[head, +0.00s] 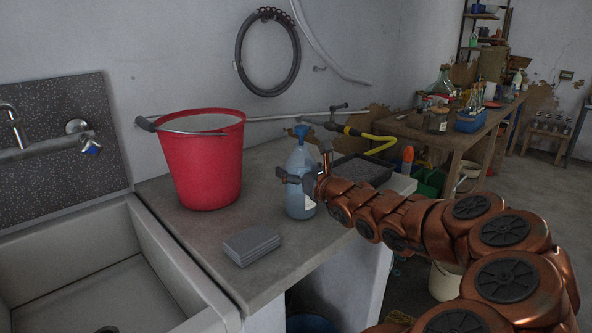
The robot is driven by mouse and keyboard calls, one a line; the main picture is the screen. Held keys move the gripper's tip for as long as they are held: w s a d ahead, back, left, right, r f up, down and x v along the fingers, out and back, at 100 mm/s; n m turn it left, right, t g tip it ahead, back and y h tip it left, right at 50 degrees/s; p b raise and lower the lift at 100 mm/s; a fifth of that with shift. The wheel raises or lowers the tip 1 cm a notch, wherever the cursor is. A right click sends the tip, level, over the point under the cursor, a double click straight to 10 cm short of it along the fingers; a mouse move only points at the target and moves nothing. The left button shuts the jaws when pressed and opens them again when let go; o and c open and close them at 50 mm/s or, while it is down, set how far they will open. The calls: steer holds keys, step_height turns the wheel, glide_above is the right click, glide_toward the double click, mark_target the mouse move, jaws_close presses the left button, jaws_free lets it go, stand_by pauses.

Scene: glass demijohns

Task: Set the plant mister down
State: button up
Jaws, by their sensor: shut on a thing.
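The plant mister (300,165) is a translucent blue bottle with a blue spray head and a pale label. It is upright over the counter (290,268), right of the red bucket. My gripper (299,181) is shut on the bottle's middle, with my copper-coloured arm reaching in from the lower right. I cannot tell for sure whether the bottle's base touches the counter. The fingers hide part of its body.
The red bucket (204,160) stands left of the mister. A grey folded cloth or block (251,244) lies in front. A dark tray (362,169) is behind right. The sink (90,285) is at left. The front counter between block and mister is clear.

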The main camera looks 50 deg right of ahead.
steer(key=shift+f, duration=0.1)
steer(key=o, duration=1.5)
steer(key=shift+s+r, duration=0.1)
steer(key=shift+r, duration=0.1)
steer(key=s+a, duration=0.2)
steer(key=s, duration=0.9)
steer(key=shift+s, duration=0.3)
steer(key=shift+a, duration=0.1)
